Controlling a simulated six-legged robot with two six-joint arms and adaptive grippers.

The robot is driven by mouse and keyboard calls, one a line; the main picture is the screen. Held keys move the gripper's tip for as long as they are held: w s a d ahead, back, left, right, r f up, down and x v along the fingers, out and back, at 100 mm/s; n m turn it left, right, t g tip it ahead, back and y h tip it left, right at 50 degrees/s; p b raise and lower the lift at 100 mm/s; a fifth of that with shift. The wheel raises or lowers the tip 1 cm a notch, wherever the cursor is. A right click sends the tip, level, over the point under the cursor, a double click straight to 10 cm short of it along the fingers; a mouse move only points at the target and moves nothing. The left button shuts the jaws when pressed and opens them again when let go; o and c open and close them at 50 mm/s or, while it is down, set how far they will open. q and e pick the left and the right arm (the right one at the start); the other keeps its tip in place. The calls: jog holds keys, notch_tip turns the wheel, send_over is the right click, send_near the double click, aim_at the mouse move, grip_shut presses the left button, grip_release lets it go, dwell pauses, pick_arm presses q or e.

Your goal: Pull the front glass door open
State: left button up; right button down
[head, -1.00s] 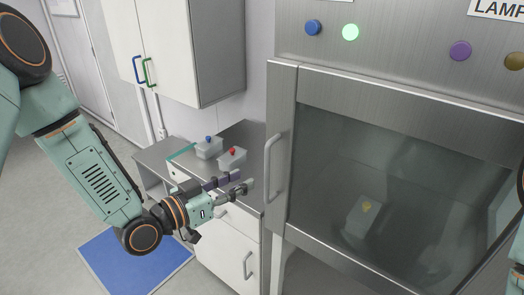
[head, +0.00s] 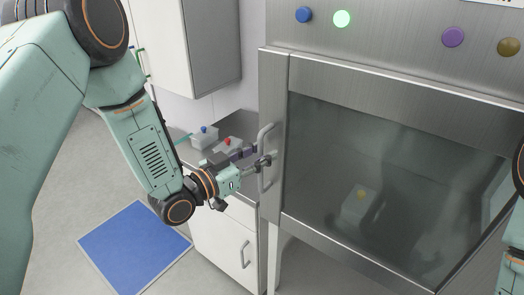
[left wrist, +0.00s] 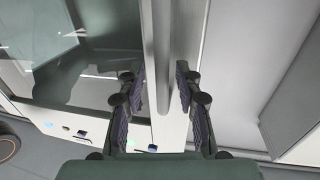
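The front glass door (head: 390,165) is a dark pane in a brushed-metal frame and looks closed in the head view. Its vertical metal handle (head: 266,158) is on the left side of the frame. My left gripper (head: 264,161) is at the middle of the handle. In the left wrist view, the fingers of my left gripper (left wrist: 160,95) are apart, one on each side of the handle bar (left wrist: 154,45), with gaps showing between pads and bar. My right gripper is not in view; only part of my right arm shows at the right edge.
A white drawer cabinet (head: 240,240) with a counter stands left of the door. A blue mat (head: 135,245) lies on the floor.

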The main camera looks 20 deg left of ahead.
pick_arm(q)
jog(key=shift+s+d+r, duration=0.15)
jog(key=shift+s+r, duration=0.1)
jog(key=shift+r, duration=0.1)
jog(key=shift+w+a+f, duration=0.25)
jog(key=shift+w+f, duration=0.15)
jog(key=shift+w, duration=0.25)
jog(key=shift+w+f, duration=0.1)
jog(key=shift+w, duration=0.1)
jog(key=shift+c, duration=0.7)
jog(key=shift+s+d, duration=0.2)
jog(key=shift+s, duration=0.05)
jog(key=c, duration=0.3)
jog(key=shift+s+r, duration=0.4)
grip_shut()
jog(key=shift+w+f, duration=0.2)
jog(key=shift+w, duration=0.05)
jog(key=shift+s+a, duration=0.1)
